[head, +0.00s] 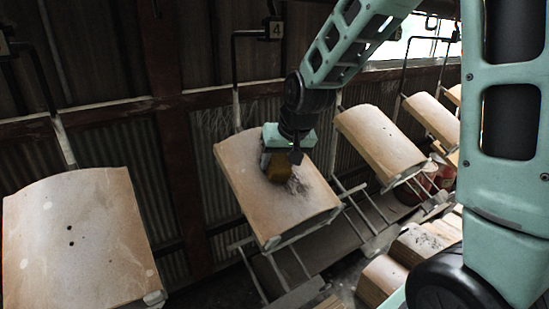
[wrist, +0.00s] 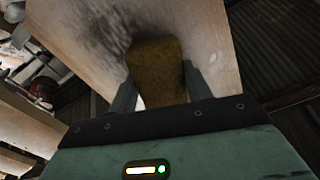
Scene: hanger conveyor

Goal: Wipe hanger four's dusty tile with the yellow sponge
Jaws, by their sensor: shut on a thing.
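Hanger four's tile (head: 250,207) is a tan curved tile hanging below the sign marked 4 (head: 273,28) in the head view. A dark dusty smear (head: 299,186) lies on it around and right of my gripper. My gripper (head: 268,165) is over the tile's upper middle and shut on the yellow sponge (head: 279,168). In the wrist view the sponge (wrist: 158,68) sits between the two fingers, its far end against or very close to the tile (wrist: 205,25). The dark smear (wrist: 108,32) shows left of and beyond the sponge there. Contact is hard to tell.
Another tile (head: 80,240) with small dark holes hangs at the left. More tiles (head: 378,142) hang in a row to the right. Stacked tiles (head: 385,275) and a red round object (head: 412,190) are at lower right. A corrugated wall (head: 110,165) stands behind.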

